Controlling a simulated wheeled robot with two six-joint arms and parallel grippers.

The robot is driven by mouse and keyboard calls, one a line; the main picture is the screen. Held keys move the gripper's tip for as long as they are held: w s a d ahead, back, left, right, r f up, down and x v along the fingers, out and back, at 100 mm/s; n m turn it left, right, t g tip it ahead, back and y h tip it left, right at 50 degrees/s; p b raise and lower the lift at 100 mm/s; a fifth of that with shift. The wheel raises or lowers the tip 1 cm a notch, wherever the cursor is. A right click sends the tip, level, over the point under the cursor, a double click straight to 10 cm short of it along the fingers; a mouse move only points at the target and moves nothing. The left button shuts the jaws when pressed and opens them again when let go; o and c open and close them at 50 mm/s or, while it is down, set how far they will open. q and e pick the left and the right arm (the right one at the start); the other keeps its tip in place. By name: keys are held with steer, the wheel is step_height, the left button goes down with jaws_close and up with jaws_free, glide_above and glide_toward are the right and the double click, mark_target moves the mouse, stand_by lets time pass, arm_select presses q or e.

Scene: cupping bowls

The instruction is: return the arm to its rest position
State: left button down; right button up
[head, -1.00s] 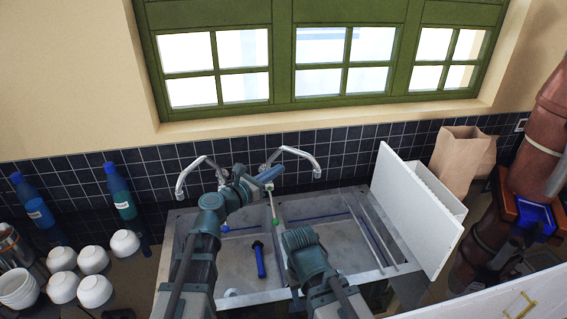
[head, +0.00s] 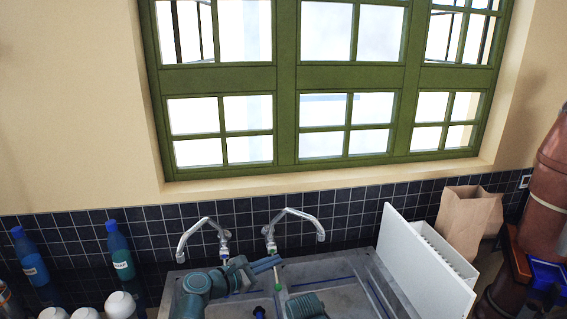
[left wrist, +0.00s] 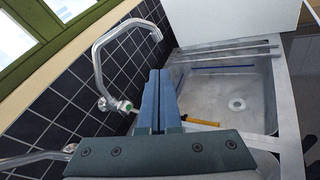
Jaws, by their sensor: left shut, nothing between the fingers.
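My left arm comes up from the bottom of the head view, over the sink. Its gripper (head: 268,264) is near the base of the right faucet; contact cannot be told. In the left wrist view the two blue fingers (left wrist: 159,85) lie together with nothing between them, pointing past the faucet toward the tiled wall and sink edge.
Two curved faucets (head: 296,214) stand behind the metal sink (head: 335,272). A white rack (head: 425,262) and paper bag (head: 468,222) are right. Blue bottles (head: 120,250) and white bowls (head: 121,304) are left. A yellow-handled item (left wrist: 198,122) lies in the sink.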

arm_select(q)
steer(key=s+a+f+m+g+y, duration=0.3)
steer(key=s+f+m+g+y, duration=0.15)
steer(key=f+m, duration=0.35)
steer(key=s+a+f+m+g+y, duration=0.3)
steer(key=s+f+m, duration=0.2)
steer(key=f+m, duration=0.35)
steer(key=s+a+f+m+g+y, duration=0.1)
steer(key=s+a+m+g+y, duration=0.1)
steer(key=s+a+m+y, duration=0.4)
steer(key=s+d+m, duration=0.1)
steer(key=d, duration=0.2)
steer(key=s+d+m+g, duration=0.1)
steer(key=d, duration=0.2)
steer(key=s+d+m, duration=0.1)
steer(key=s+d, duration=0.1)
steer(key=d, duration=0.2)
steer(key=shift+m+h, duration=0.25)
